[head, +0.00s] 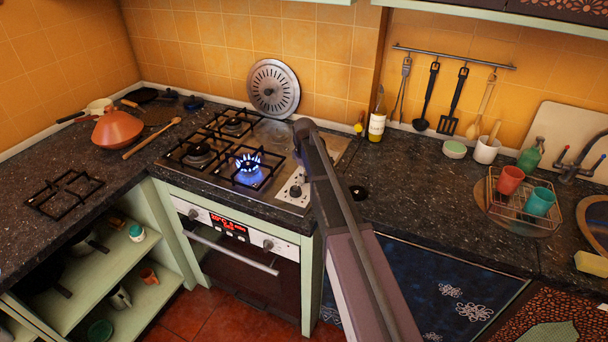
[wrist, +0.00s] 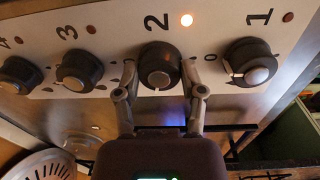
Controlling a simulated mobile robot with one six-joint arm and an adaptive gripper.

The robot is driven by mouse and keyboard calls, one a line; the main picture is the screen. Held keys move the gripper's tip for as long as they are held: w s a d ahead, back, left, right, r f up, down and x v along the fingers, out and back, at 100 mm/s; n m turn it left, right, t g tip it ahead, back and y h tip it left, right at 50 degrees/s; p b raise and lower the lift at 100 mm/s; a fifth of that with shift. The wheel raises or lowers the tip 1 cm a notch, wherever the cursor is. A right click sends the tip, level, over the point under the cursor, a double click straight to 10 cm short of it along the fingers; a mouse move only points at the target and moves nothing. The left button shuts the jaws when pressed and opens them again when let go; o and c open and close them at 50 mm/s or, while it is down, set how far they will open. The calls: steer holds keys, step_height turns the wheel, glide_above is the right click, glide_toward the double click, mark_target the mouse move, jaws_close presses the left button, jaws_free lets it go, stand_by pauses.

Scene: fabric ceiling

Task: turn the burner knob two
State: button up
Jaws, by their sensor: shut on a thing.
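Burner knob two (wrist: 159,67) is a round dark knob with a grey cap, under the printed 2 in the wrist view. My gripper (wrist: 159,78) has one finger on each side of it and is shut on it. The indicator lamp (wrist: 187,20) beside the 2 glows orange. In the head view, a blue flame (head: 249,163) burns on the front burner of the cooktop (head: 272,133). My arm covers part of the control panel (head: 293,188) there, and hides my fingers and knob two.
Knob one (wrist: 250,64) is close to the right finger; knob three (wrist: 79,71) is to the left. Their lamps look unlit. A round metal lid (head: 273,88) leans on the wall behind the cooktop. A bottle (head: 377,117) stands right of my arm.

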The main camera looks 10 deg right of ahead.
steer(key=m, duration=1.4)
steer(key=shift+g, duration=0.3)
steer(key=shift+m, duration=0.3)
steer(key=o, duration=1.2)
steer(key=shift+c, duration=0.2)
